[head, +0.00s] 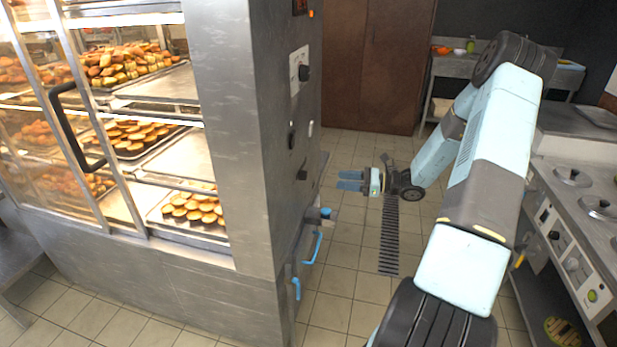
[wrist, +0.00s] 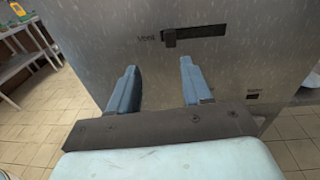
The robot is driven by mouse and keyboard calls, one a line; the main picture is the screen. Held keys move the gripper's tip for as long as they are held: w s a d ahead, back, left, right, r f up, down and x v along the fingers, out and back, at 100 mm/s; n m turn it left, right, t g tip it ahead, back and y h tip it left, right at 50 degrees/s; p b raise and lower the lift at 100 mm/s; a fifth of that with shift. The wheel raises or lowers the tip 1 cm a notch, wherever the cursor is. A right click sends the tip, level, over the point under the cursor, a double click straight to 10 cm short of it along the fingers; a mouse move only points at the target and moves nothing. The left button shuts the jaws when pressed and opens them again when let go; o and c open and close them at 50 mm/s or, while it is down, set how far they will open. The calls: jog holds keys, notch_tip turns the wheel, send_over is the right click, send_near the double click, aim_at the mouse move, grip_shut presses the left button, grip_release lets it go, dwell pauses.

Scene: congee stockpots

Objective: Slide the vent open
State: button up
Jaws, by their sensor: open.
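The vent is a dark horizontal slot (wrist: 200,31) in the grey metal side of the cabinet, with small lettering at its left. A dark slider tab (wrist: 169,39) sits at the slot's left end. My gripper (wrist: 158,66) is open, with its two blue fingers apart and nothing between them. In the wrist view the tab shows beyond the fingertips, between their lines, with the fingers apart from it. In the head view my gripper (head: 347,181) points left at the cabinet's side, with a gap to it. A small dark part (head: 302,173) there may be the tab.
The food cabinet (head: 218,110) holds trays of baked goods behind glass. A stove counter with pot lids (head: 573,177) stands at right. Tiled floor with a drain grate (head: 389,240) lies between.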

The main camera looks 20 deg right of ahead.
jog(key=d+f+m+t, duration=0.1)
send_near(303, 175)
jog(key=w+x, duration=0.1)
jog(key=x, duration=0.7)
jog(key=shift+f, duration=0.45)
jog(key=shift+w+d, duration=0.1)
jog(key=shift+d, duration=0.05)
grip_shut()
dwell(0.3)
